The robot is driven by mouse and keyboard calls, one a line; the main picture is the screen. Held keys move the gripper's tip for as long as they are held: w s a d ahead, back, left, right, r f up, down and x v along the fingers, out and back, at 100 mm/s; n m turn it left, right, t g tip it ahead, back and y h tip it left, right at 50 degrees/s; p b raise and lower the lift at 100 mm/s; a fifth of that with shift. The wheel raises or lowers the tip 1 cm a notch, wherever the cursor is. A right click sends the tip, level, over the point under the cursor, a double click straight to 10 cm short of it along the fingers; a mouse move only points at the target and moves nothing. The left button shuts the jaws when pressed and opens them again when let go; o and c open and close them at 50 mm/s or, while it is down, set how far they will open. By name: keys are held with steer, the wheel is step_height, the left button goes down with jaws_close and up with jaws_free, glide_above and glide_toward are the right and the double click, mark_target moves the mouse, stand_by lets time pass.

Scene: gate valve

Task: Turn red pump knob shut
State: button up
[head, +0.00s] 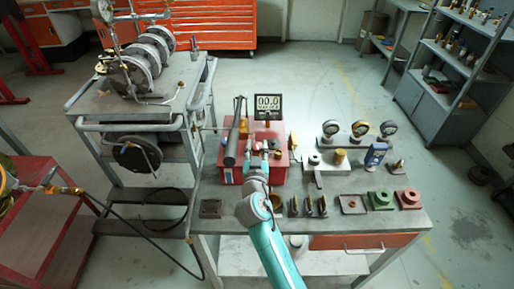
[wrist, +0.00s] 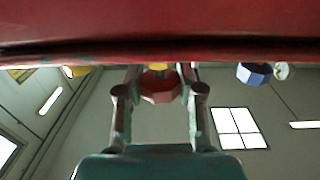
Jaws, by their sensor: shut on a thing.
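The red pump (head: 232,172) stands on the bench, with a dark lever arm and a black display reading 00.0 above it. In the wrist view the pump's red body (wrist: 160,35) fills the top of the picture. The faceted red knob (wrist: 160,90) hangs just below it, with a yellow piece behind it. My gripper (wrist: 159,78) has one finger on each side of the knob and is shut on it. In the head view my gripper (head: 265,152) is at the front of the pump, and hides the knob there.
A grey cart (head: 150,105) with a machine stands to the left. Small upright parts stand close beside my arm.

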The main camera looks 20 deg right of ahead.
steer(key=shift+f+m+g+h, duration=0.1)
steer(key=shift+m+g+h, duration=0.9)
steer(key=shift+m+h, duration=0.7)
steer(key=o, duration=1.2)
steer(key=shift+c, duration=0.2)
steer(key=shift+s+a, duration=0.1)
steer(key=v, duration=1.1)
steer(key=shift+s+a, duration=0.25)
steer(key=shift+a, duration=0.05)
